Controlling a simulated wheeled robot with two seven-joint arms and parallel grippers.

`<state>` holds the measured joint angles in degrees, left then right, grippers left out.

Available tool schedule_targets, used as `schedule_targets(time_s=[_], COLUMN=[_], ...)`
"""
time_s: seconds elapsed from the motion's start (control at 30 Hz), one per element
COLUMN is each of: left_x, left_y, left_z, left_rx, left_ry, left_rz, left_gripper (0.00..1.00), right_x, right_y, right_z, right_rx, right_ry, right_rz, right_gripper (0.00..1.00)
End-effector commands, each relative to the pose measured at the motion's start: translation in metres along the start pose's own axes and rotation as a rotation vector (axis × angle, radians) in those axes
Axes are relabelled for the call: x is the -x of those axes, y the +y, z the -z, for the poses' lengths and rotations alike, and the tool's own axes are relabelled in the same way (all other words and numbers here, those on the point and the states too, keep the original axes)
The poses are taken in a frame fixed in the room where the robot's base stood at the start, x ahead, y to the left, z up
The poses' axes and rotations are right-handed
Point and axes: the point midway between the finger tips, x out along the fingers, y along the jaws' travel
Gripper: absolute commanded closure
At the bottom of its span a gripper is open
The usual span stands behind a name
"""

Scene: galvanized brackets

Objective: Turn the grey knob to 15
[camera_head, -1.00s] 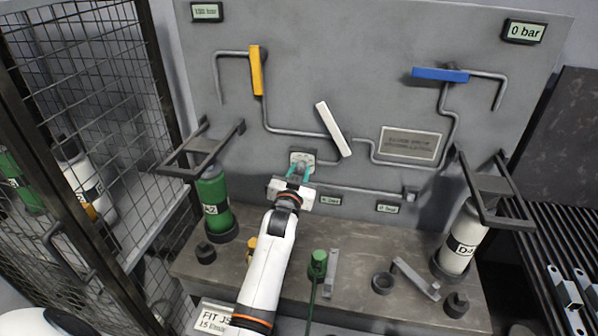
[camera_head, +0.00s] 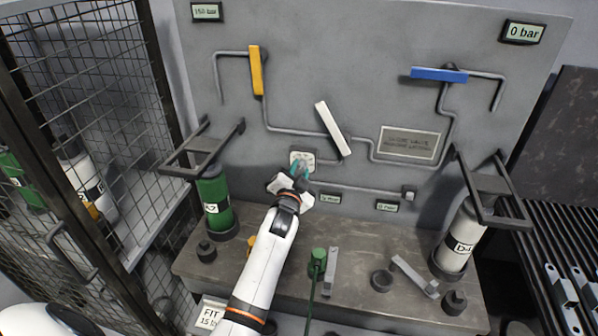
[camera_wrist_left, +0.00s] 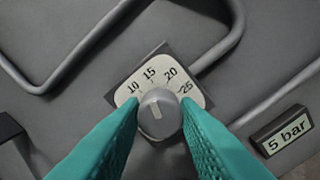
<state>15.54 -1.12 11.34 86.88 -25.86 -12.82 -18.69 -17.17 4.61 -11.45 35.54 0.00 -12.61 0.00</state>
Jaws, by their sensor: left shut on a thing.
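The grey knob (camera_wrist_left: 159,115) sits on a white dial plate (camera_wrist_left: 187,88) with the marks 10, 15, 20 and 25. Its pale pointer line leans up and slightly left, seemingly between 10 and 15. In the head view the dial plate (camera_head: 300,157) shows on the panel, with the knob mostly hidden by my fingers. My left gripper (camera_head: 300,170) is shut on the knob. Its teal fingers (camera_wrist_left: 160,122) flank the knob on both sides in the wrist view. My right gripper is not in view.
A display reading 5 bar (camera_wrist_left: 287,131) is right of the dial. A white lever (camera_head: 333,129), yellow lever (camera_head: 256,70) and blue lever (camera_head: 439,75) are on the panel. A green cylinder (camera_head: 214,195) and a white cylinder (camera_head: 463,236) stand on the bench (camera_head: 350,290).

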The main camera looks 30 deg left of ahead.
Motion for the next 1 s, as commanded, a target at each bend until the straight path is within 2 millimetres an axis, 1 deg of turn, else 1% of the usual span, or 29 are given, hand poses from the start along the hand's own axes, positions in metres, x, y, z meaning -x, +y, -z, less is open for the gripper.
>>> schedule_targets(time_s=[0.33, 0.37, 0.4, 0.47, 0.5, 0.8, 0.87, 0.97, 1.0], left_x=[-0.001, -0.001, -0.001, -0.001, -0.001, 0.002, 0.007, 0.021, 0.029], left_y=[0.002, 0.002, 0.002, 0.002, 0.001, 0.001, 0.000, 0.000, -0.001], left_z=[0.000, 0.000, 0.000, 0.000, 0.000, 0.000, 0.000, 0.002, 0.002], left_rx=[-0.003, -0.003, -0.003, -0.003, -0.003, -0.002, -0.002, -0.003, -0.003], left_ry=[0.001, 0.001, 0.001, 0.000, 0.000, 0.000, -0.001, 0.000, 0.001], left_rz=[-0.003, -0.003, -0.003, -0.002, -0.002, -0.001, -0.002, -0.001, -0.001], left_gripper=[0.94, 0.68, 0.62, 0.52, 0.50, 0.50, 0.50, 0.50, 0.50], right_x=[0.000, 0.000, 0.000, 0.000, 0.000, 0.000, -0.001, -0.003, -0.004], right_y=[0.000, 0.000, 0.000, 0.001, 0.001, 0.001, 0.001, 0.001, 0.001], right_z=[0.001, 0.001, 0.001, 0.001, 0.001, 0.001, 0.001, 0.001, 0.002], right_rx=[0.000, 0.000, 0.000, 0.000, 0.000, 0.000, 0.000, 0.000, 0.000], right_ry=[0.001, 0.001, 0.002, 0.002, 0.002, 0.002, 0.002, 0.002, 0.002], right_rz=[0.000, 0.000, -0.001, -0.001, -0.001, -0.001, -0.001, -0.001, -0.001], right_gripper=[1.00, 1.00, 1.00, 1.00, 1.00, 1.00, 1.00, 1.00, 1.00])
